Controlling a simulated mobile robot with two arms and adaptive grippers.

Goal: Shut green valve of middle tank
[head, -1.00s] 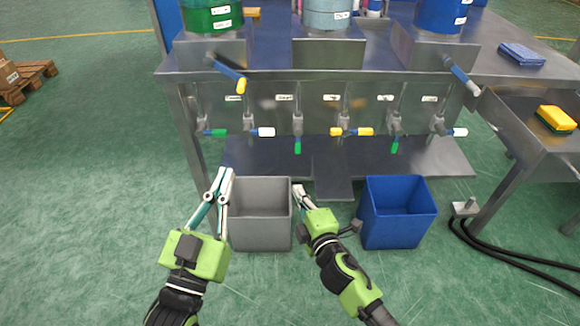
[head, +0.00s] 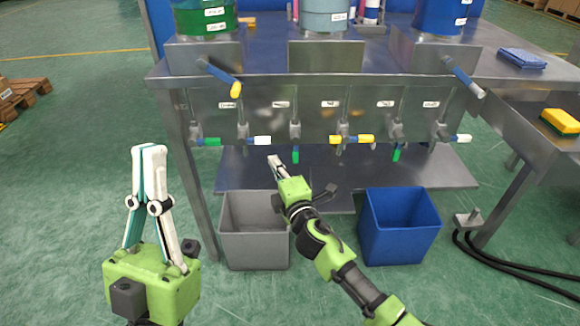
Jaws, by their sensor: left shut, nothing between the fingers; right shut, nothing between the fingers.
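The middle tank (head: 325,14) is pale blue-grey and stands on the bench. Below its left part, a valve with a green handle (head: 295,155) hangs pointing straight down. My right gripper (head: 275,160) is shut and empty, just left of this handle in the picture and apart from it. My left gripper (head: 149,150) is shut and empty, raised at the left over the floor, away from the valves. Another green handle (head: 396,152) points down further right, and one more green handle (head: 209,142) lies level at the far left.
White handles (head: 262,140) and yellow handles (head: 366,139) sit level along the same row. A grey bin (head: 255,248) and a blue bin (head: 400,245) stand on the floor. A metal leg (head: 195,190) rises between my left gripper and the valves. Cables lie at the right.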

